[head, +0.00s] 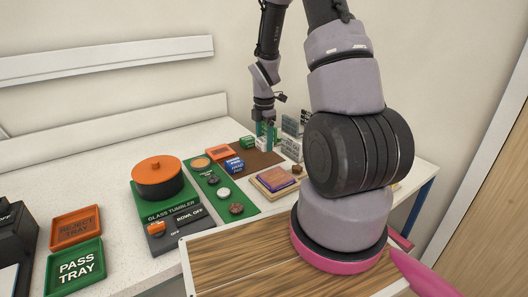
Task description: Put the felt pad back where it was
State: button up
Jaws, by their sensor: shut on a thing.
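My gripper (266,124) is at the far end of the counter, pointing down near the back of the brown mat. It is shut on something. Green upright pieces (265,132) show right at its fingertips, too small to tell whether they are held or stand behind. I cannot pick out the felt pad for certain. A flat purple and orange piece (275,178) lies on a pale wooden base in front of my gripper, apart from it.
A brown mat (262,160) and a green board (215,186) with small round pieces lie mid-counter. An orange-lidded round pot (157,178) sits on the glass tumbler. The green pass tray (74,268) and orange tray (76,228) are at left. Grey racks (291,147) stand beside my gripper.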

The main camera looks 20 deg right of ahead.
aim_at(264, 159)
jog(key=shift+f, duration=2.15)
jog(key=o, duration=1.2)
jog(key=shift+f, duration=0.1)
